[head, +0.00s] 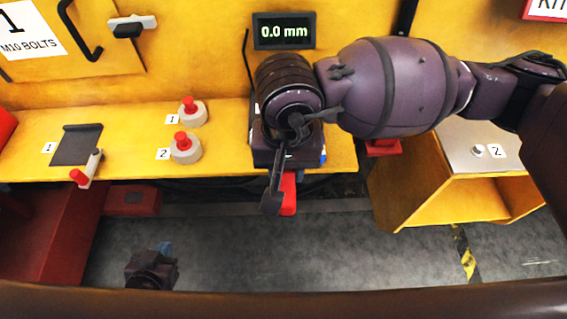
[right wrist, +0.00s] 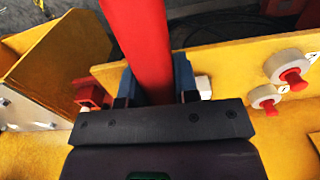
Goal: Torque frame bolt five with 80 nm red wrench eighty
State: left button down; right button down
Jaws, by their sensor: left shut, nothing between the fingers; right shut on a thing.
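A red bar (right wrist: 143,40), which looks like the handle of the red wrench, runs between the blue fingers of my right gripper (right wrist: 152,82) in the right wrist view. The gripper is shut on it. In the head view the red bar (head: 289,194) shows below my right gripper (head: 290,160), over the front edge of the yellow counter. The wrench's head and its 80 Nm marking cannot be made out. My left gripper (head: 162,249) is low at the lower left, over the grey floor, shut and empty. Frame bolt five cannot be identified in either view.
The yellow counter (head: 225,130) bears red buttons one (head: 189,105) and two (head: 182,143), a dark plate (head: 77,145) and a red-handled lever (head: 88,170). A display (head: 284,31) reads 0.0 mm. A yellow cabinet (head: 400,185) stands right. The grey floor (head: 350,265) is open.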

pick_arm(q)
jog(key=shift+s, duration=0.1)
pick_arm(e)
jog(key=shift+r, duration=0.1)
jog(key=shift+d, duration=0.3)
pick_arm(q)
jog(key=shift+s+a+f, duration=0.1)
jog(key=shift+s+f, duration=0.35)
jog(key=shift+w+f+b, duration=0.2)
jog(key=shift+w+b, duration=0.1)
jog(key=shift+b, duration=0.15)
pick_arm(e)
jog(key=shift+d+n, duration=0.6)
jog(key=shift+d, duration=0.05)
pick_arm(q)
jog(key=shift+s, duration=0.1)
jog(key=shift+s+f, duration=0.3)
jog(key=shift+s, duration=0.1)
pick_arm(e)
jog(key=shift+d, duration=0.15)
pick_arm(q)
jog(key=shift+w, duration=0.1)
jog(key=shift+w+r, duration=0.65)
jog(key=shift+w, duration=0.05)
